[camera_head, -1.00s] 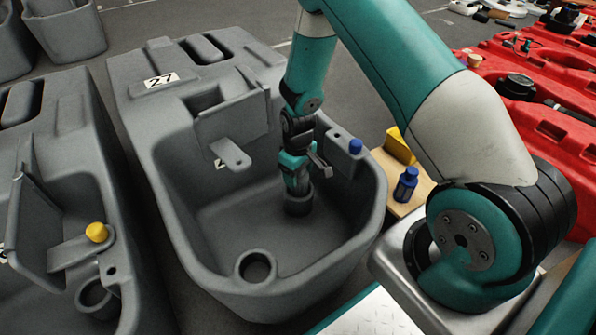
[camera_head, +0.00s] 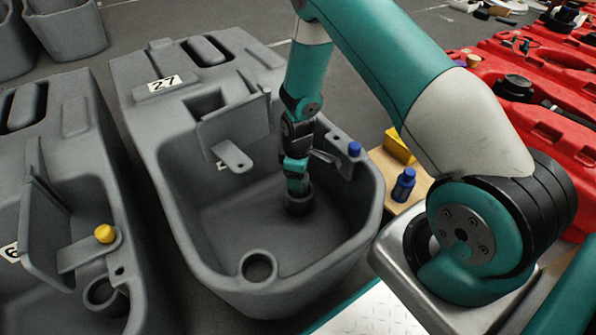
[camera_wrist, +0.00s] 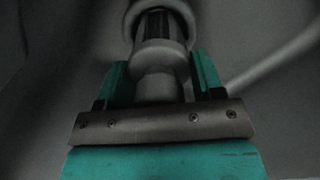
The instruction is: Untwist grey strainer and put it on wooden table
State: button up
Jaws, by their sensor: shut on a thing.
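The grey strainer (camera_wrist: 158,60) sits between the two teal fingers of my gripper (camera_wrist: 160,78) in the wrist view. Its far end is in a round grey socket (camera_wrist: 183,15). In the head view my gripper (camera_head: 297,188) points down inside the grey tank numbered 27 (camera_head: 215,265), at a dark round fitting (camera_head: 299,204) on the tank floor. The strainer itself is hidden there by the gripper. The wooden table (camera_head: 418,190) is right of the tank, partly behind my arm.
A blue bottle (camera_head: 403,185) and a yellow block (camera_head: 398,147) stand on the wooden table. A blue cap (camera_head: 354,149) is on the tank's right rim. The tank walls surround my gripper. Another grey tank (camera_head: 60,200) stands left and red tanks (camera_head: 520,110) right.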

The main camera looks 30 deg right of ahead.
jog(key=shift+r+n, duration=0.1)
jog(key=shift+n, duration=0.4)
jog(key=shift+n, duration=0.3)
jog(key=o, duration=1.3)
jog(key=shift+c, duration=0.2)
jog(key=shift+p, duration=0.35)
notch_tip(320, 180, up, 7)
jog(key=p, duration=0.6)
jog(key=shift+m+p, duration=0.7)
jog(key=shift+m, duration=0.8)
